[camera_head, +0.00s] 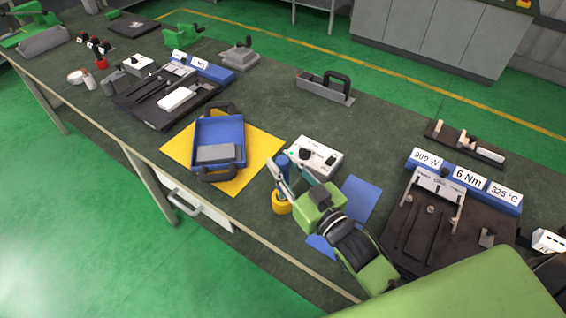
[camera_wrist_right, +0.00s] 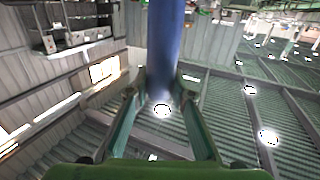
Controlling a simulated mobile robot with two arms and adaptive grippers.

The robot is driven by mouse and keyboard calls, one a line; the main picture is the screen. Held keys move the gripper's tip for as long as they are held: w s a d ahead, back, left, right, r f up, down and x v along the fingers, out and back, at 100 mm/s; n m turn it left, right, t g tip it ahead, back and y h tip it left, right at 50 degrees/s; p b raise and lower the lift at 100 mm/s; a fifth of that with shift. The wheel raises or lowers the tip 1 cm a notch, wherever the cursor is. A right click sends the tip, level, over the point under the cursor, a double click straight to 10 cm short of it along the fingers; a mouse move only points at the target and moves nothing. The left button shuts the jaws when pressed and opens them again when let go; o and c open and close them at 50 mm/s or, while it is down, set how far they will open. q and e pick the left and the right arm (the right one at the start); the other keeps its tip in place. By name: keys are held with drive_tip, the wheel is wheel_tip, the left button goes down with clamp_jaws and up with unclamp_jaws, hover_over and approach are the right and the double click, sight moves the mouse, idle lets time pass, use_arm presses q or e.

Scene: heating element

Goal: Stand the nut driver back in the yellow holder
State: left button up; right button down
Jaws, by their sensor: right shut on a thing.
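The nut driver's blue handle (camera_head: 283,161) stands roughly upright, held in my right gripper (camera_head: 281,175) beside the front edge of the bench. The right wrist view also shows the blue handle (camera_wrist_right: 165,40) between the two fingers of the gripper (camera_wrist_right: 163,85). The yellow holder (camera_head: 281,205) is directly below the gripper in the head view. The fingers hide the lower part of the driver, so I cannot tell whether its shaft is inside the holder or above it. My left gripper is not in view.
A white box with a black knob (camera_head: 315,157) stands close behind the right gripper. A blue mat (camera_head: 360,200) lies under my arm. A blue tray (camera_head: 219,128) sits on a yellow mat (camera_head: 262,150) to the left. A dark fixture (camera_head: 400,235) is at the right.

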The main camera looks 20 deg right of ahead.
sight(286, 179)
drive_tip(key=shift+f+b, duration=1)
drive_tip(key=shift+f, duration=0.65)
drive_tip(key=c, duration=1.7)
unclamp_jaws()
drive_tip(key=shift+f, duration=0.2)
drive_tip(key=v, duration=1.2)
drive_tip(key=shift+r, duration=0.2)
